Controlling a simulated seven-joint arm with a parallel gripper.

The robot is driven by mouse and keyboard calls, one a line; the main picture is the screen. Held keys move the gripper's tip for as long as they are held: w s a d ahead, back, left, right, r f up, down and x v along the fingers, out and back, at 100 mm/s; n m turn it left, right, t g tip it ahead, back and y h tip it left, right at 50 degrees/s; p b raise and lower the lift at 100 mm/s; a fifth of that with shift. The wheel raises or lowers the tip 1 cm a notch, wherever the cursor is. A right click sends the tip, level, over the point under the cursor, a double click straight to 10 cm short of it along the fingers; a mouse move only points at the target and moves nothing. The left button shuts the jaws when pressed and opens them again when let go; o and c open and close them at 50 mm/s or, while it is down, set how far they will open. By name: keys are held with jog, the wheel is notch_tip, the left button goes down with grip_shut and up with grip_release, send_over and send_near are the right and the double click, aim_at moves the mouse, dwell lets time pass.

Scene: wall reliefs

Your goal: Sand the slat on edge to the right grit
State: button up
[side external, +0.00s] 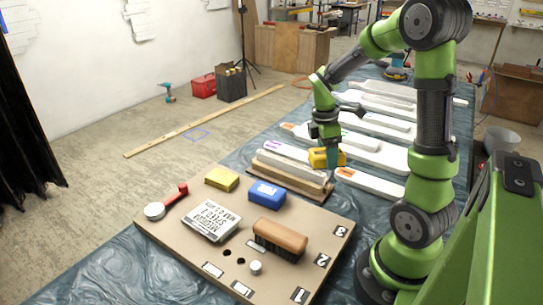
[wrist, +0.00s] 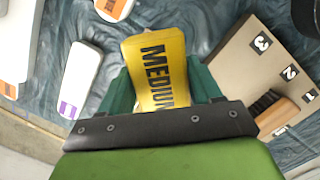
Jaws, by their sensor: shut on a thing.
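My gripper (side external: 327,150) is shut on a yellow block (side external: 322,158), and in the wrist view the block (wrist: 158,75) reads "MEDIUM" between my green fingers. I hold it at the right end of a pale slat (side external: 290,165) standing in a long wooden holder (side external: 295,181). I cannot tell whether the block touches the slat. In the wrist view the block and gripper hide most of that area. On the tan board (side external: 165,229) lie another yellow block (side external: 221,179), a blue block (side external: 267,194) and a printed white card (side external: 211,221), its text partly legible.
Several white slats (side external: 368,184) lie on the blue-grey cloth (side external: 90,275) behind.

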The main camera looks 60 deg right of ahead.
jog(key=shift+r, duration=2.05)
